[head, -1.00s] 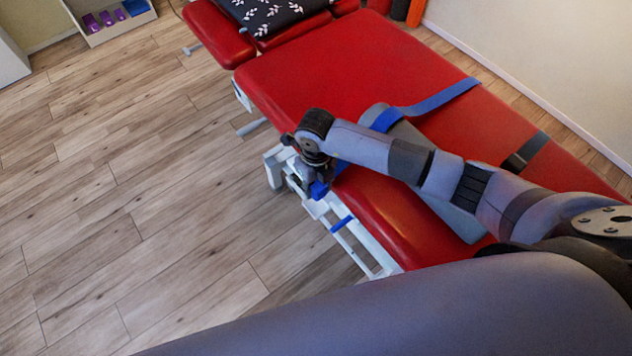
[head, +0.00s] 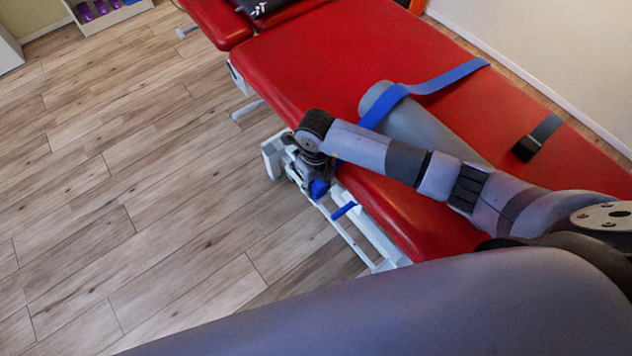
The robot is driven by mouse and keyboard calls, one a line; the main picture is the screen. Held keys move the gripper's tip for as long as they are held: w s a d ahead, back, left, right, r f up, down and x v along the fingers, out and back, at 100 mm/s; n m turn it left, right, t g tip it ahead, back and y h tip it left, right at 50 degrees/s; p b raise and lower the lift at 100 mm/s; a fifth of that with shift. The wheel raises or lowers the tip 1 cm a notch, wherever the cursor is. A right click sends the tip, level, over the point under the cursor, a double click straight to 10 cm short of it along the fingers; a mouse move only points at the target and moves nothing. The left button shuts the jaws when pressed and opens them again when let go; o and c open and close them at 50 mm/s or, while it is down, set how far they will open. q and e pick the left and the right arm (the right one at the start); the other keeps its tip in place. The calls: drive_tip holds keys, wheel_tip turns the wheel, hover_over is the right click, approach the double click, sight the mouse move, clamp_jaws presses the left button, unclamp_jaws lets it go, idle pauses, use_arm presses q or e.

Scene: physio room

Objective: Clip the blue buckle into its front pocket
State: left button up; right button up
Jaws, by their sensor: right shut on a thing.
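My right gripper (head: 318,184) hangs at the near long side of the red treatment table and points down. It is shut on a small blue piece, apparently the blue buckle (head: 319,188), which is mostly hidden by the fingers. A blue strap (head: 445,80) runs across the table top and over a grey bolster (head: 405,118), then down behind my right arm. Another blue piece (head: 343,210) sits on the white frame below the table edge, apart from the gripper. I cannot make out the front pocket. My left gripper is out of view.
The red table (head: 330,55) fills the middle, with a white metal frame (head: 375,240) below. A dark strap with a black buckle (head: 527,148) lies at the right. A bin with purple items (head: 100,10) stands at the far left. The wooden floor (head: 130,180) is clear.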

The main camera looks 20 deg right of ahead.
drive_tip(key=shift+s+f, duration=0.2)
drive_tip(key=shift+f, duration=0.1)
drive_tip(key=o, duration=1.3)
drive_tip(key=shift+f, duration=0.1)
drive_tip(key=shift+c, duration=0.2)
drive_tip(key=shift+w, duration=0.1)
drive_tip(key=shift+w+d+r, duration=0.1)
drive_tip(key=shift+r, duration=0.2)
wheel_tip(320, 180, up, 12)
drive_tip(key=shift+a, duration=0.2)
